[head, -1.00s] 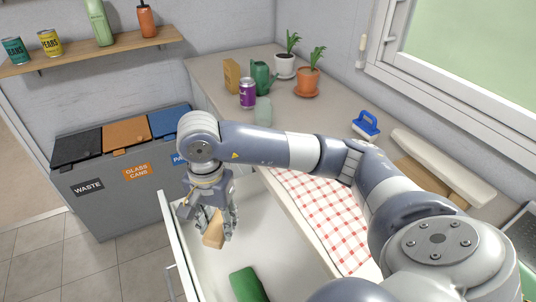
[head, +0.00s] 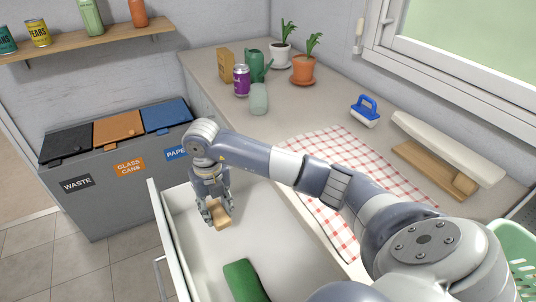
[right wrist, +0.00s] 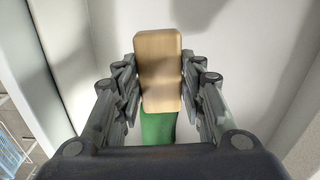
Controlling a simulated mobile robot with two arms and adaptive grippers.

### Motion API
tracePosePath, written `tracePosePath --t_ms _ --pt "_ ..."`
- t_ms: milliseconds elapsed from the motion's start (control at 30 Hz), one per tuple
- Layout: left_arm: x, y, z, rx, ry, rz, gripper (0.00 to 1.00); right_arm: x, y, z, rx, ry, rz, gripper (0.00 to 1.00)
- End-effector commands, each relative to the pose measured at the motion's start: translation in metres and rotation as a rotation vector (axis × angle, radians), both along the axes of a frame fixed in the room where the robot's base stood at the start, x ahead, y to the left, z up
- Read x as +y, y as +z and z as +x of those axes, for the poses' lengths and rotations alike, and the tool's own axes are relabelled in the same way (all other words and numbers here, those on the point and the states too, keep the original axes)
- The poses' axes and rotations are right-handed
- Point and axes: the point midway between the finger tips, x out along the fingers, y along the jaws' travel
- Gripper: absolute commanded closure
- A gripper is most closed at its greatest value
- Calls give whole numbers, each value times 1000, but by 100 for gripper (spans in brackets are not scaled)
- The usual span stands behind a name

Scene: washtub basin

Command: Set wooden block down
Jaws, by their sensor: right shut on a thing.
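The wooden block (head: 222,220) is light tan and sits between the fingers of my right gripper (head: 219,213), inside the white open drawer (head: 190,237). In the right wrist view the block (right wrist: 158,70) lies between the two fingers of the right gripper (right wrist: 160,90), which is shut on it. The block is low in the drawer, but I cannot tell whether it touches the drawer floor. My left gripper is not in view.
A green object (head: 244,281) lies in the drawer nearer to me, and also shows below the block in the wrist view (right wrist: 158,127). The drawer's front wall (head: 168,240) is on the left. A checked cloth (head: 370,170) lies on the counter (head: 300,110). Bins (head: 115,170) stand beyond the drawer.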

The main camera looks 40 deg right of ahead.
Motion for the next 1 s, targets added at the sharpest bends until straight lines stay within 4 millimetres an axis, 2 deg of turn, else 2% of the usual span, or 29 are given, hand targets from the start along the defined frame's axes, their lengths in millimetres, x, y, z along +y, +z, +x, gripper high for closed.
tracePosePath --t_ms 167,400,567,800,1000 --pt "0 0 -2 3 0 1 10 -2 -19 0 5 -75 1 87" --pt "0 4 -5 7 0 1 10 -2 -60 0 3 -76 0 87" --pt "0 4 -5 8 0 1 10 -2 -72 1 3 -74 1 87" --pt "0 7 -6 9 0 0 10 -2 -103 0 3 -73 0 87" --pt "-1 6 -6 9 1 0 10 -2 -105 1 0 -72 0 87"
